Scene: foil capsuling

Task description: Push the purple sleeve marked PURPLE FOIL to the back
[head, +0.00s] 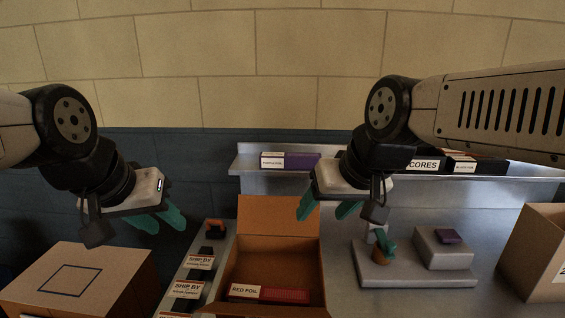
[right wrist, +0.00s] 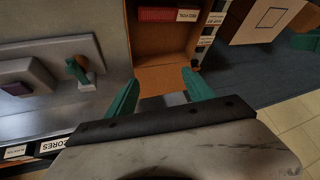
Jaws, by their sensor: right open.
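My right gripper (head: 327,211) is open and empty, in front of and below the shelf, just right of the sleeve in the picture. Its teal fingers show apart in the right wrist view (right wrist: 160,92), over the box flap. The sleeve is not seen in the right wrist view. My left gripper (head: 168,222) is at the left, fingers apart and empty, away from the sleeve.
An open cardboard box (head: 262,257) below holds a red sleeve marked RED FOIL (head: 285,295). Other labelled boxes (head: 475,164) stand on the shelf's right, partly behind my right arm. A grey fixture (head: 415,272) and closed carton (head: 80,277) flank the box.

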